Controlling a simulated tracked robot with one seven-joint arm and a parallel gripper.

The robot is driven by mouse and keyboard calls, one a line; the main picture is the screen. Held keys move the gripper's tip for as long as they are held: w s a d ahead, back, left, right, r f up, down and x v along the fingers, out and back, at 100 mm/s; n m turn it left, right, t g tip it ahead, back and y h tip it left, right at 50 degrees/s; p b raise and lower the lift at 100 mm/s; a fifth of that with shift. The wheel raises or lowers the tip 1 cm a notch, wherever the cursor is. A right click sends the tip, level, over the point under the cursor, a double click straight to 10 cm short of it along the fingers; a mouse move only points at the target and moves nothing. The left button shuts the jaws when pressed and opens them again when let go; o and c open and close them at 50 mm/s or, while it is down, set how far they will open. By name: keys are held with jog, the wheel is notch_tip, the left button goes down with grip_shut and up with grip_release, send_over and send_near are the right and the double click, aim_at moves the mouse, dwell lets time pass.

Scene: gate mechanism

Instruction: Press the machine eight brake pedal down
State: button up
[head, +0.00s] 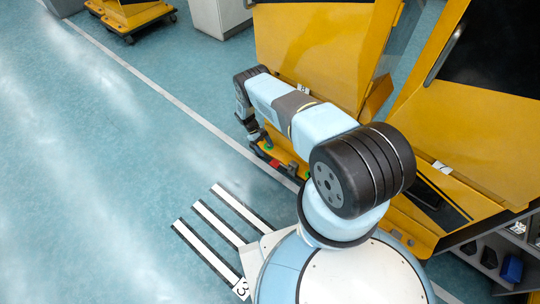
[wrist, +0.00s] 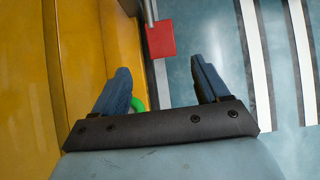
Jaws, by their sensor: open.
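A red square plate (wrist: 160,38), which looks like the brake pedal, sits beside a grey metal bar at the foot of the yellow machine (wrist: 90,60). A small red part (head: 275,163) shows low by the machine in the head view; the arm hides part of that area. My gripper (wrist: 160,65) is open, with nothing between its two dark blue fingers. The red plate lies beyond the fingertips and a little above the gap in the wrist view. I cannot tell the distance. In the head view my gripper (head: 254,134) is small at the arm's end, beside the machine's lower edge.
Yellow machines (head: 315,45) fill the upper right; one label (head: 443,167) seems to read 7. White floor stripes (head: 222,222) lie left of my base. The blue floor at left is clear. A shelf with bins (head: 495,255) stands lower right.

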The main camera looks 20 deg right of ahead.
jog(key=shift+v, duration=2)
jog(key=shift+d, duration=0.1)
